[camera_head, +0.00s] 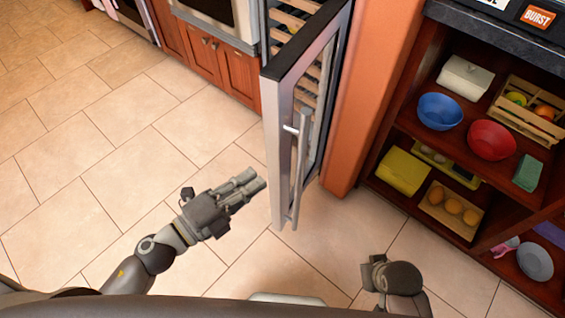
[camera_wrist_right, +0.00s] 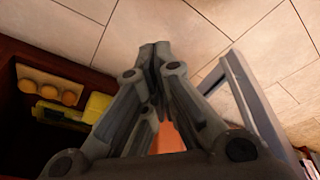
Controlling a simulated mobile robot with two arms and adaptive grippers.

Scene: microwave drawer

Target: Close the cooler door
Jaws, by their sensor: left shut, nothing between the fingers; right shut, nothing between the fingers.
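The cooler door (camera_head: 284,147) stands open in the head view, a tall framed glass door swung out toward me, with a vertical bar handle (camera_head: 299,172) on its face. Behind it the cooler's wooden racks (camera_head: 289,20) show. My left gripper (camera_head: 254,180) is just left of the door's lower part, shut and empty, apart from the door as far as I can tell. My right gripper (camera_wrist_right: 154,47) is shut and empty in the right wrist view, with the grey door frame (camera_wrist_right: 257,105) to its right. In the head view only my right wrist shows, low right of the door.
An orange-brown panel (camera_head: 372,90) stands right of the cooler. Open shelves (camera_head: 402,122) to the right hold a blue bowl (camera_head: 440,111), a red bowl (camera_head: 491,140) and food boxes. Wooden cabinets (camera_head: 222,68) stand at the back. The tiled floor at left is clear.

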